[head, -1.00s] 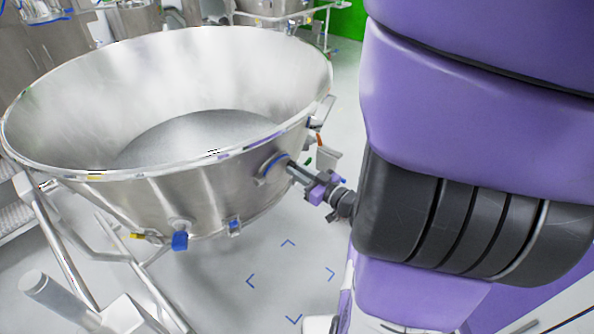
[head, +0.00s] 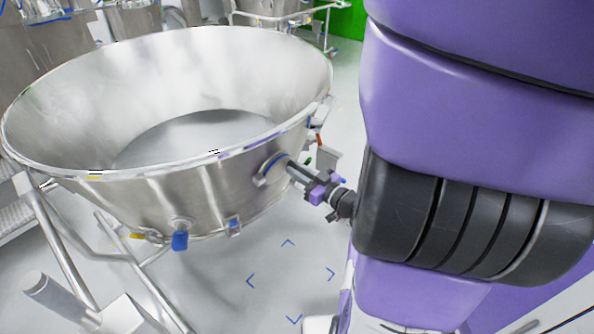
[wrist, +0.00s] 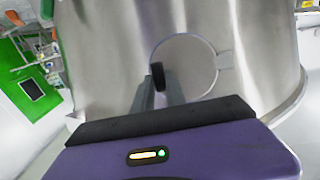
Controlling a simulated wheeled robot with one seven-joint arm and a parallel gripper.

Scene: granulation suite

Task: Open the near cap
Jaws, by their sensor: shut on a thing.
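The near cap (head: 264,172) is a round metal disc on the outer side of the large steel bowl (head: 130,185), with a blue edge showing in the head view. In the wrist view the cap (wrist: 195,65) has a hinge-like tab at its right and a dark upright handle (wrist: 157,72) at its left. My gripper (head: 287,165) reaches the cap from the right. In the wrist view its fingers (wrist: 158,90) are shut on the handle. The fingers partly hide the cap's lower left. The cap looks at most slightly lifted; the exact gap cannot be told.
A blue fitting (head: 180,241) and a smaller clamp (head: 234,226) sit lower on the bowl wall. The bowl rests on a tubular frame (head: 65,240) at left. Open white floor with blue corner marks (head: 289,243) lies below my gripper.

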